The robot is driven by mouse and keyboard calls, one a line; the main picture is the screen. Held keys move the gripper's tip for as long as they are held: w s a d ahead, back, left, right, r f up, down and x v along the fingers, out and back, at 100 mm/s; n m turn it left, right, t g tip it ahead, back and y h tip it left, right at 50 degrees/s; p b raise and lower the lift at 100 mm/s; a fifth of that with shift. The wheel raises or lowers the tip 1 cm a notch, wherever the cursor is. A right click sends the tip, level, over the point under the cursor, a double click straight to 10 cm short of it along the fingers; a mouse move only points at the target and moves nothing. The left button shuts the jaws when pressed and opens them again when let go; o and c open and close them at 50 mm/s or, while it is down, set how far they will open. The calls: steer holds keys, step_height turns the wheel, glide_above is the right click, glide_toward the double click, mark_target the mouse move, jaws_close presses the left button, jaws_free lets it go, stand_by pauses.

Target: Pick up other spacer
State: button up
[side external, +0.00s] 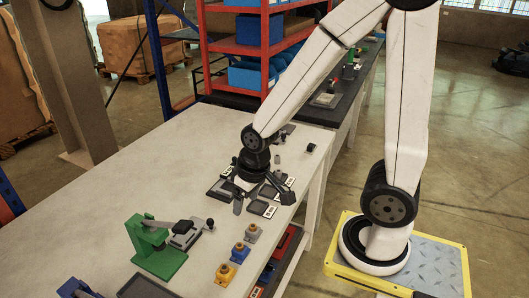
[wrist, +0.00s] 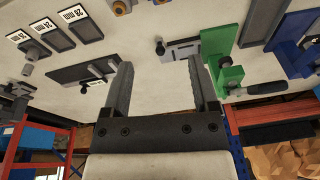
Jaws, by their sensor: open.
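My gripper (wrist: 159,63) is open in the wrist view, its two dark fingers wide apart with only bare pale tabletop between them. In the side external view my arm reaches down over the far part of the bench, with the wrist low among dark labelled trays. I cannot tell for sure which part is the spacer. A small grey cylindrical part (wrist: 27,68) lies left of the fingers in the wrist view, near the labelled trays. A long dark plate (wrist: 75,74) lies close to the left finger, which partly covers it.
Black trays (wrist: 72,15) with white labels stand at upper left in the wrist view. A red shelf (side external: 268,48) with blue bins is behind.

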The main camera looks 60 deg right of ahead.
mark_target(279, 157)
steer(key=w+d+f+m+t+y, duration=0.4)
steer(key=d+m, duration=0.3)
steer(key=m, duration=0.5)
steer(key=w+d+f+m+t+y, duration=0.15)
steer(key=w+d+f+m, duration=0.4)
steer(key=m, duration=0.65)
steer(key=d+m+t+h, duration=0.1)
steer(key=d+m, duration=0.2)
steer(key=d, duration=0.2)
steer(key=d+f+m+t+h, duration=0.1)
steer(key=d+m+t+h, duration=0.1)
steer(key=d, duration=0.3)
steer(key=d+f+m+t+h, duration=0.1)
steer(key=d+m+h, duration=0.1)
steer(key=d, duration=0.3)
steer(key=shift+w+m+t, duration=0.25)
steer(key=shift+w+m, duration=0.05)
steer(key=shift+m, duration=0.5)
steer(key=s+d+f+m+h, duration=0.1)
steer(key=s+d+m+h, duration=0.1)
steer(key=d, duration=0.2)
steer(key=s+d+f+m+h, duration=0.1)
steer(key=s+d+m+h, duration=0.1)
steer(key=d+m, duration=0.1)
steer(key=s+d+f+m+h, duration=0.2)
steer(key=d+h, duration=0.1)
steer(key=d, duration=0.1)
steer(key=shift+d, duration=0.4)
steer(key=shift+x, duration=1.3)
steer(key=shift+x, duration=2.55)
